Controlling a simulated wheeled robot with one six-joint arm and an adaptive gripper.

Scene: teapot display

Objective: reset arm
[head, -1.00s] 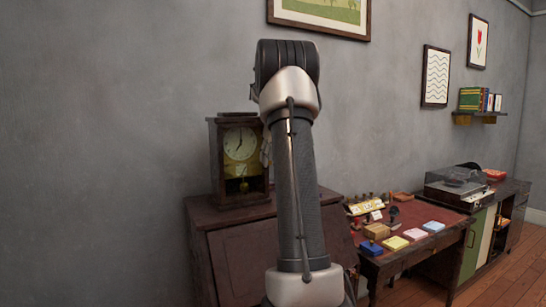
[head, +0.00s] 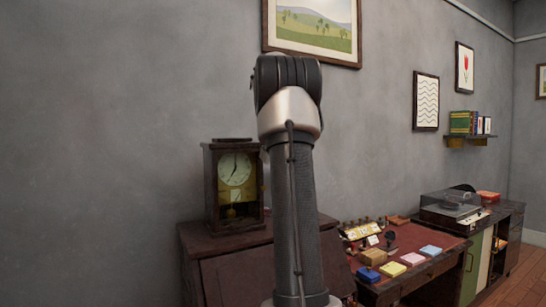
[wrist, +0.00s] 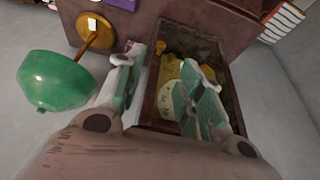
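My arm (head: 293,180) stands upright in the middle of the head view, and my gripper is hidden behind it there. In the wrist view my gripper (wrist: 162,88) has its two pale green-and-grey fingers spread apart, with nothing seen held between them. Beyond the fingers is the dark wooden clock (wrist: 150,105), with its yellow dial (wrist: 172,98) partly covered by the right finger. In the head view the clock (head: 210,190) stands upright on a dark cabinet, left of my arm. I cannot tell the exact gap between fingers and clock.
A green lamp (wrist: 55,80) with a brass stem lies left of the fingers in the wrist view. The dark cabinet (head: 235,275) and a red-topped desk (head: 425,235) with small boxes line the wall. A record player (head: 453,208) stands at right. Open floor (head: 515,280) shows at lower right.

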